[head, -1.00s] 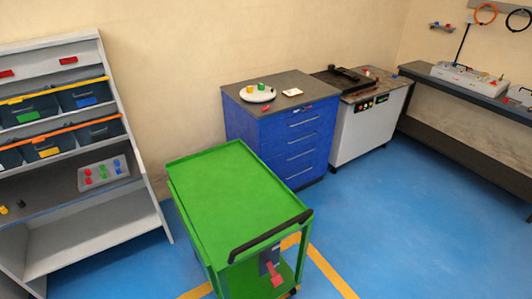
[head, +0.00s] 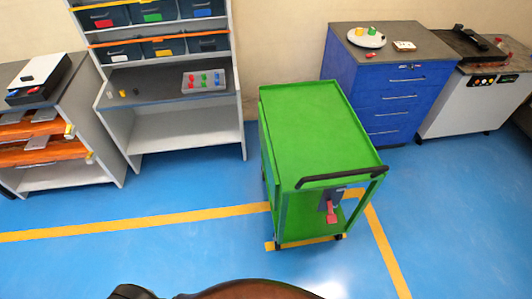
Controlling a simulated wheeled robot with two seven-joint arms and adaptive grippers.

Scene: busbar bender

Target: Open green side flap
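A green cart (head: 318,122) stands on the blue floor in the middle of the head view. It has a flat, empty green top and a black push handle (head: 342,177) at its near end. A green side panel (head: 268,160) hangs down along the cart's left side and looks like the side flap, folded down; it is seen at a steep angle. A grey bracket with a red part (head: 331,212) sits below the handle. Neither of my grippers shows.
A blue drawer cabinet (head: 385,95) and a white bender machine (head: 470,100) stand behind right. A grey shelf rack (head: 175,128) with bins and a unit with orange shelves (head: 42,152) stand left. The floor left and in front of the cart is clear.

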